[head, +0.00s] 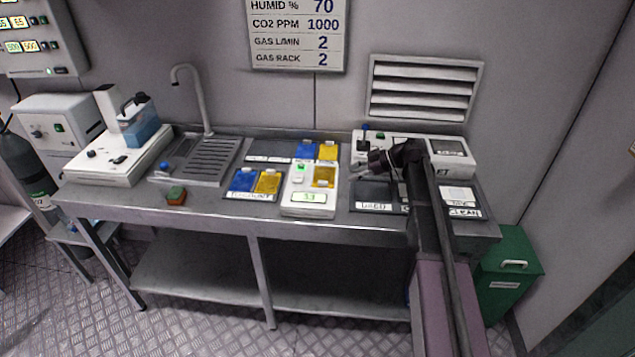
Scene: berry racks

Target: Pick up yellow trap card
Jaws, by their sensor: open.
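Several yellow cards are on the bench. One yellow card (267,182) lies in the front dark tray beside a blue card (243,180). Another yellow card (327,152) is at the back beside a second blue card (306,150). A yellow piece (323,177) sits on the white device with a green display (309,198). My gripper (357,172) is open, just right of that device and over the dark tray area, pointing left. It is small in view, and I see nothing held between its fingers. Which yellow card is the trap card, I cannot tell.
A sink with a tap (207,110) and a white scale-like unit (118,158) stand at left. A red-brown and green block (176,195) lies near the front edge. A white machine (450,152) stands behind my arm. A green bin (508,280) is right of the bench.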

